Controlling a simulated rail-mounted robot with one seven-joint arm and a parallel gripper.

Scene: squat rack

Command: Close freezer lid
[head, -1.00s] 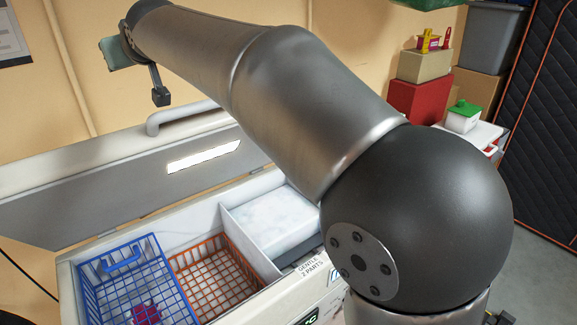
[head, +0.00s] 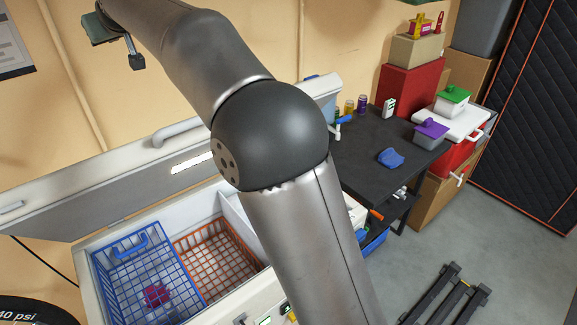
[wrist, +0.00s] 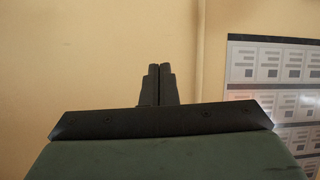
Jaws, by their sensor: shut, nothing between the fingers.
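The freezer lid (head: 100,200) stands open, tilted up at the back of the chest, with a bright strip on its inner face. A pale handle (head: 178,132) shows at its top edge. The chest freezer (head: 92,272) below is open, with a blue wire basket (head: 122,285) holding a dark pink item and an orange wire basket (head: 213,259). My gripper (head: 137,62) is near the wall, above and left of the handle, apart from the lid. In the wrist view my gripper (wrist: 159,70) is shut and empty, facing the wall. My arm hides the freezer's right part.
A dark metal frame (head: 445,295) lies on the floor. A wall poster (wrist: 275,75) is right of my fingers.

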